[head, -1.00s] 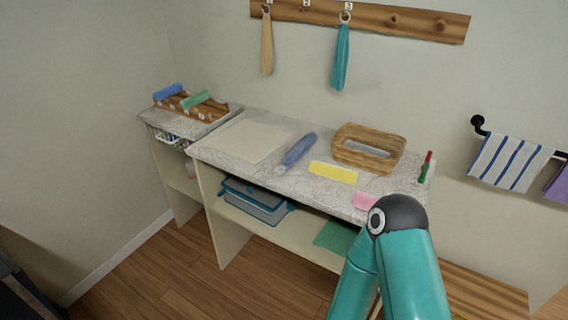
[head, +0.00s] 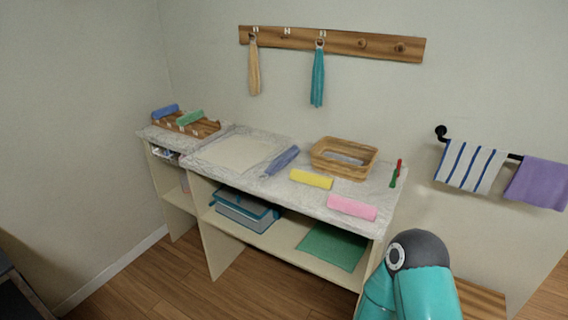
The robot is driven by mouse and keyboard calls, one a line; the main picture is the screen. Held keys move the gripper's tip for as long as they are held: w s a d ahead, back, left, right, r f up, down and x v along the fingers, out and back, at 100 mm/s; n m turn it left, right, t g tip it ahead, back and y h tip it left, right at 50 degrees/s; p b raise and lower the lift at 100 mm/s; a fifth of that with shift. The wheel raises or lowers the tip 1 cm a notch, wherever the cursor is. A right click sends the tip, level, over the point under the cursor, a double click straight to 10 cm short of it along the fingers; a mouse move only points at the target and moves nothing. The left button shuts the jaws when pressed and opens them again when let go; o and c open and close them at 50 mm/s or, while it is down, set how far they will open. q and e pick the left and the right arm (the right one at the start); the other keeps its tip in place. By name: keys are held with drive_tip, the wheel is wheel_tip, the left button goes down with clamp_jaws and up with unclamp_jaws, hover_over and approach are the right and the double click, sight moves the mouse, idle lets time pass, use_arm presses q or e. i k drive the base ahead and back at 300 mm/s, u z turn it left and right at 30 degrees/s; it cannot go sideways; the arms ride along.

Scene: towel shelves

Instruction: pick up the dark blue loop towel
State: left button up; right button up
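A dark blue towel (head: 281,161) lies bunched lengthwise on the marbled counter, between a pale flat mat and the wicker basket. It tapers toward the front left. Whether it has a loop is too small to tell. Nothing touches it. One of my teal arms rises at the lower right, well away from the towel, and its gripper is out of the picture. My other gripper is not in view either.
The counter (head: 226,180) also holds a pale mat (head: 240,152), wicker basket (head: 343,159), yellow roll (head: 311,179), pink roll (head: 352,207) and red-green markers (head: 396,174). Hooks above hold a beige towel (head: 254,70) and teal towel (head: 317,78). A rail (head: 456,139) stands right.

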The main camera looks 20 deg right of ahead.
sight(285, 157)
drive_tip(key=z, duration=0.2)
drive_tip(key=i, duration=0.9)
drive_tip(key=u, duration=0.25)
